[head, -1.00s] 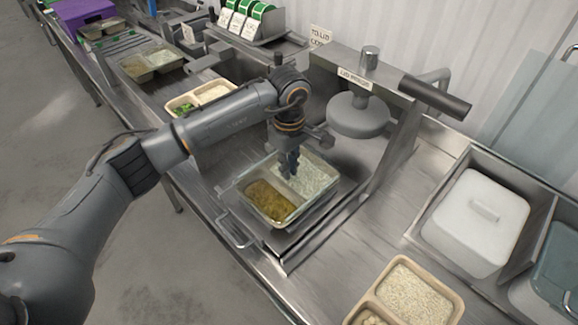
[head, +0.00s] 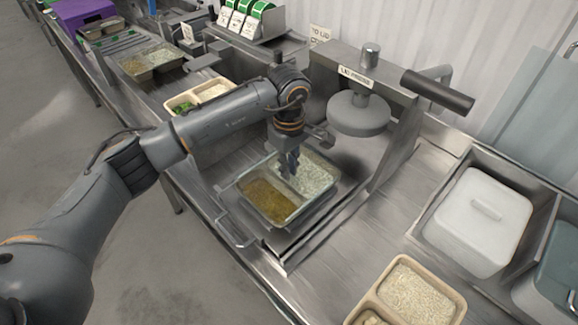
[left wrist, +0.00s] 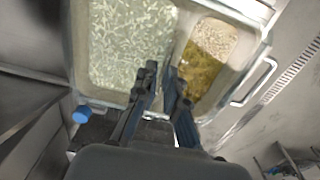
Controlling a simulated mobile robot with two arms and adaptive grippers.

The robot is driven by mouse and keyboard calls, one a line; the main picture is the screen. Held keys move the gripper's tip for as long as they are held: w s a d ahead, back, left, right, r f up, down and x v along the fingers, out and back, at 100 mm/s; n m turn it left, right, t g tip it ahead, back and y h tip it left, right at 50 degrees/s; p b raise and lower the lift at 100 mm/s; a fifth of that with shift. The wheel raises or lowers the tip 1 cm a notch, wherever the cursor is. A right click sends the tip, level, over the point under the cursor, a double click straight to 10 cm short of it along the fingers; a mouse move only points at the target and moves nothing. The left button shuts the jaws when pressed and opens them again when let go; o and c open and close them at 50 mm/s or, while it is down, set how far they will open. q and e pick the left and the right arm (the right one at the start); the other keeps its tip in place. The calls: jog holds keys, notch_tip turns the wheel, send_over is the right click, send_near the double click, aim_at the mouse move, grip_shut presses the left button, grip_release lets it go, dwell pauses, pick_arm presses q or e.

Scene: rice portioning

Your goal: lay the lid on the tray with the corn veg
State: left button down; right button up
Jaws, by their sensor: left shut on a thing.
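A two-compartment tray (head: 272,226) with yellow-brown food on one side and white rice on the other sits on the lid press base. A clear lid (head: 314,172) lies over it, its rim close to the tray's rim; I cannot tell whether it touches all round. My left gripper (head: 291,173) points down over the middle and is shut on the lid. In the left wrist view the fingers (left wrist: 162,80) stand over the divider, and the lid (left wrist: 130,45) shows as a glassy sheet over the food. My right gripper is not in view.
The press head (head: 358,114) hangs behind the tray, with its handle (head: 437,91) to the right. A beige tray of grain (head: 462,306) is at the front right, a white-lidded container (head: 478,222) beyond it. Another tray with greens (head: 170,104) stands at the left.

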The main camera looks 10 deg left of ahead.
pick_arm(q)
jog(key=shift+f+b, duration=0.15)
jog(key=shift+b, duration=0.35)
dwell(0.4)
jog(key=c, duration=1.4)
grip_release()
jog(key=shift+o, duration=0.7)
jog(key=o, duration=0.4)
jog(key=shift+r+p, duration=1.6)
jog(key=shift+r, duration=2.4)
